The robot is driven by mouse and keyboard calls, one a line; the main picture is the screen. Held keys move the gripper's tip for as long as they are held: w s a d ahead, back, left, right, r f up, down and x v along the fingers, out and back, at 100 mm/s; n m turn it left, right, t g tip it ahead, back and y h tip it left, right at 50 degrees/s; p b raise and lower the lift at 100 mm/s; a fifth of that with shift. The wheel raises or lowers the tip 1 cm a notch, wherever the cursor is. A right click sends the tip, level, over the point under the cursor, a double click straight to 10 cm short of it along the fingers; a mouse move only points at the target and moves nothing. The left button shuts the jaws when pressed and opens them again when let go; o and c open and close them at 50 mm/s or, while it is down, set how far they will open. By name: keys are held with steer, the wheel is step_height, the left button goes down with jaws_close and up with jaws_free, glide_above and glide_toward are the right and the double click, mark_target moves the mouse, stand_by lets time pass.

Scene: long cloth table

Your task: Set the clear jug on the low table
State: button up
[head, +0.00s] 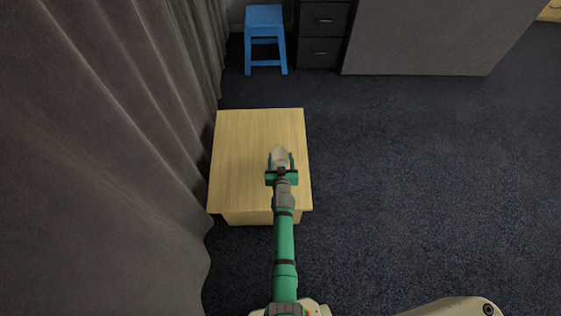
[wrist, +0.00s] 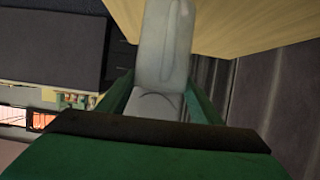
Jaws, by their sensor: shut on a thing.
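The low table (head: 240,150) is a light wooden top in the middle of the head view. My gripper (head: 281,162) is over its right half. It is shut on the clear jug (head: 280,153), which shows as a small pale grey shape between the green fingers. In the wrist view the jug (wrist: 163,45) stands out beyond the fingers, greyish and see-through, and the table top (wrist: 235,22) is beside it. The gripper hides part of the jug. I cannot tell whether its base touches the table.
A grey curtain (head: 120,130) hangs close along the table's left side. A blue stool (head: 265,35) and a dark drawer unit (head: 321,35) stand at the back. A grey panel (head: 430,35) is at the back right. The dark carpet (head: 420,170) to the right is clear.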

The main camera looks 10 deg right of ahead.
mark_target(280, 155)
steer(key=shift+w+a+f, duration=0.1)
steer(key=shift+w+f, duration=0.2)
steer(key=shift+w, duration=0.05)
steer(key=shift+s+f, duration=0.1)
steer(key=shift+f, duration=1.25)
steer(key=shift+f, duration=0.1)
steer(key=shift+f, duration=0.1)
steer(key=o, duration=1.7)
